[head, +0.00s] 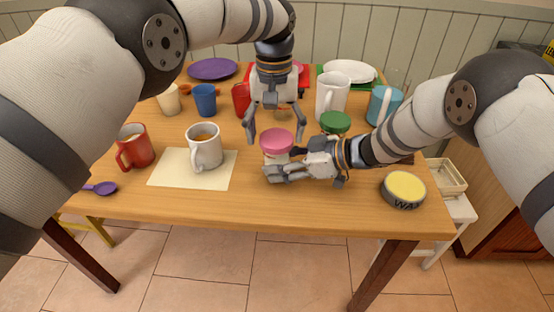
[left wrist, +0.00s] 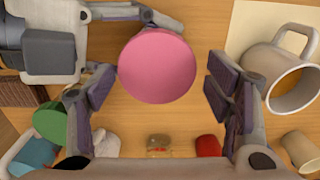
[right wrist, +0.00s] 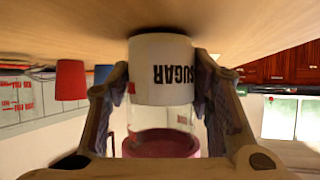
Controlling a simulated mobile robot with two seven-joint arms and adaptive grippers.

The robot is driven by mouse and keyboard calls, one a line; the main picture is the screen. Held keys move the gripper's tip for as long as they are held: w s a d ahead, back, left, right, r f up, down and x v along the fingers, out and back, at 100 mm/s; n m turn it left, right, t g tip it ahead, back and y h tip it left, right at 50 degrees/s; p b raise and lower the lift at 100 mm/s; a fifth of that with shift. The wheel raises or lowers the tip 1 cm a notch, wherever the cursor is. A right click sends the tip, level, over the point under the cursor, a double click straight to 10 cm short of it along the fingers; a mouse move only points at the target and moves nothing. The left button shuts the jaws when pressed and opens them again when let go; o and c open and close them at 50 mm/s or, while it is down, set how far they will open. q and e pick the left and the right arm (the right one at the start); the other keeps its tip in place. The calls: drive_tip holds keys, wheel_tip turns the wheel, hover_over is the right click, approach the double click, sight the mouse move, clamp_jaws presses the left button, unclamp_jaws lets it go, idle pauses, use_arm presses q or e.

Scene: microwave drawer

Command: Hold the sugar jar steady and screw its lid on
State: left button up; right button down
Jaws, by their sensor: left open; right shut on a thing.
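The sugar jar (right wrist: 163,70) stands on the table, its white SUGAR label upside down in the right wrist view. My right gripper (head: 284,166) is shut on the jar's sides low down, coming from the right. The pink lid (head: 277,138) sits on top of the jar; the right wrist view also shows this lid (right wrist: 160,145) against the clear glass. How tightly it sits cannot be told. My left gripper (head: 275,136) points down from above, open. In the left wrist view its fingers stand on both sides of the lid (left wrist: 157,65), with gaps.
A green-lidded jar (head: 335,122) stands close behind my right gripper. A white mug (head: 204,147) on a cream mat (head: 168,172) and a red mug (head: 135,146) are left. A yellow-topped wax tin (head: 404,187) is right. The front middle of the table is clear.

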use_arm(q)
drive_tip(key=n, duration=0.4)
drive_tip(key=shift+n, duration=0.3)
drive_tip(key=n, duration=1.3)
drive_tip(key=shift+n, duration=0.3)
drive_tip(key=c, duration=1.1)
drive_tip(key=m, duration=1.3)
drive_tip(key=shift+m, duration=0.4)
drive_tip(key=m, duration=0.4)
drive_tip(key=shift+m, duration=0.3)
drive_tip(key=o, duration=1.1)
drive_tip(key=shift+a, duration=0.1)
